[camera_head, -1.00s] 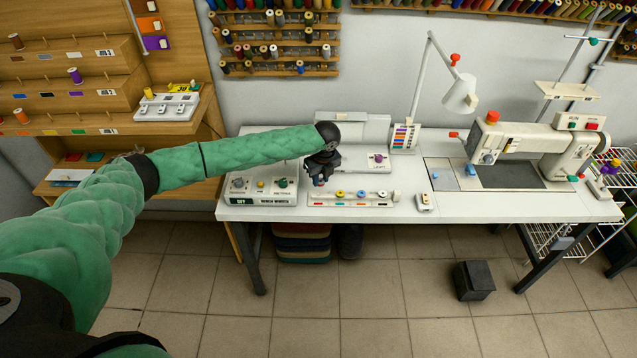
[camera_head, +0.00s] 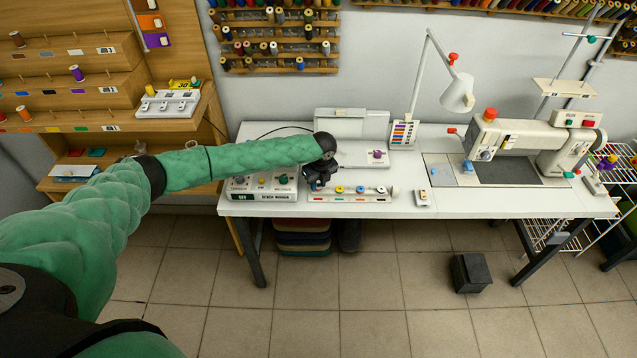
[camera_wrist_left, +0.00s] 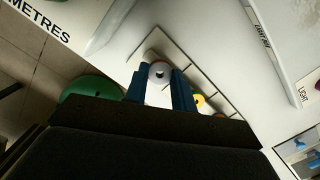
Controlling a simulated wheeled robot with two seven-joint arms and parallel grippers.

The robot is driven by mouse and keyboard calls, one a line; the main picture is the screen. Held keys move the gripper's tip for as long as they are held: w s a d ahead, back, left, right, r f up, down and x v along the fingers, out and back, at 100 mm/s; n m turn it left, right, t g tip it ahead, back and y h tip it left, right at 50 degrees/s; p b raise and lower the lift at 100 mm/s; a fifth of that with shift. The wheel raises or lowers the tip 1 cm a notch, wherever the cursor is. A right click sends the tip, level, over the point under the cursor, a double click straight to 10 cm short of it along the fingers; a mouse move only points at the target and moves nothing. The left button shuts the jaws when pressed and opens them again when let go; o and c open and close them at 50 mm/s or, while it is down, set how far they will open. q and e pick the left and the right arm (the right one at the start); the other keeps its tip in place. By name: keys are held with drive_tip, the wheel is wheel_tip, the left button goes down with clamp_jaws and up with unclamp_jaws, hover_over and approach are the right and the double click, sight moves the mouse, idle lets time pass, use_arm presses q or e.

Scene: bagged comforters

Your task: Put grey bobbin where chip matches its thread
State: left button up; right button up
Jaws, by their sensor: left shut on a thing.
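My left gripper (camera_head: 317,185) points down at the left end of a low white bobbin rack (camera_head: 372,197) on the white table. In the left wrist view its two blue fingers are shut on a pale grey bobbin (camera_wrist_left: 158,71) with a dark centre hole. The bobbin is over or at one end of the rack; I cannot tell whether it touches it. A yellow bobbin (camera_wrist_left: 198,101) stands in the rack beyond the right finger. The rack's front carries small coloured chips, some hidden by the gripper. My right gripper is not in view.
Behind is a white unit with a purple knob (camera_head: 377,154).

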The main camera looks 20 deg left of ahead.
use_arm(q)
drive_tip(key=shift+f, duration=0.5)
